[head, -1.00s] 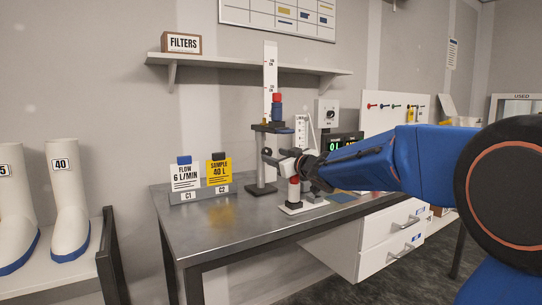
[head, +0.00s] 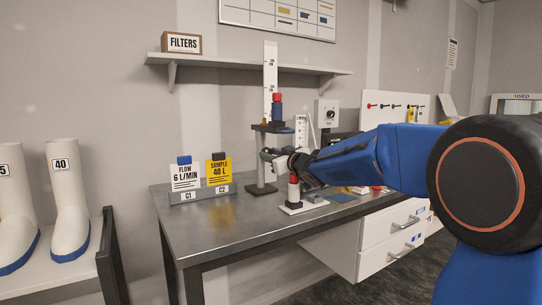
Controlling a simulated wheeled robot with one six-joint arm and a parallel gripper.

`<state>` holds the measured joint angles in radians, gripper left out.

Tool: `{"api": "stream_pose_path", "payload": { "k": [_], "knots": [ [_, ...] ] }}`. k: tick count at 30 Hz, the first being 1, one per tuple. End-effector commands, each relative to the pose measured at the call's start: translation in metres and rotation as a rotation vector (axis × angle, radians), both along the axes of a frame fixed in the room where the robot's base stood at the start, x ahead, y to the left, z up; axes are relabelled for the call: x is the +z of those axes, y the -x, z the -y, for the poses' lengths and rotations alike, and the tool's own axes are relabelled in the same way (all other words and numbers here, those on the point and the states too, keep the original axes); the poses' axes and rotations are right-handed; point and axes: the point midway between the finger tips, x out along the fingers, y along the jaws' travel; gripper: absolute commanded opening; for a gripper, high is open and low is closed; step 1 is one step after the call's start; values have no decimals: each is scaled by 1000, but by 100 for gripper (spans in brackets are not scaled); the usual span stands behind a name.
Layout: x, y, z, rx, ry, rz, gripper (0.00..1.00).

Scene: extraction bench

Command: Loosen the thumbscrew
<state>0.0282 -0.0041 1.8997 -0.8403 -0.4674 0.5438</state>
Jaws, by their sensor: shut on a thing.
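My gripper (head: 268,157) is at the right side of the stand's post, below the platform. Its pale fingers are shut at the post, where the thumbscrew sits. The thumbscrew is small and mostly hidden by the fingers, so its turn cannot be seen.
A red and white upright piece (head: 294,188) on a white base stands just under my gripper. The bench (head: 215,228) is clear in front. A shelf (head: 230,64) runs above.

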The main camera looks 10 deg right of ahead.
Motion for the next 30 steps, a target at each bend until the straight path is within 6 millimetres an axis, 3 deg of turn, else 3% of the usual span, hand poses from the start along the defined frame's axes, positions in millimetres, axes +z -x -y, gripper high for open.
{"api": "stream_pose_path", "payload": {
  "k": [8, 17, 18, 20, 30],
  "knots": [
    [0, 0, 0, 0, 114, 37, 8],
    [0, 0, 0, 0, 125, 40, 8],
    [0, 0, 0, 0, 125, 40, 35],
    [0, 0, 0, 0, 125, 40, 49],
    [0, 2, 1, 0, 125, 40, 49]
  ]
}}
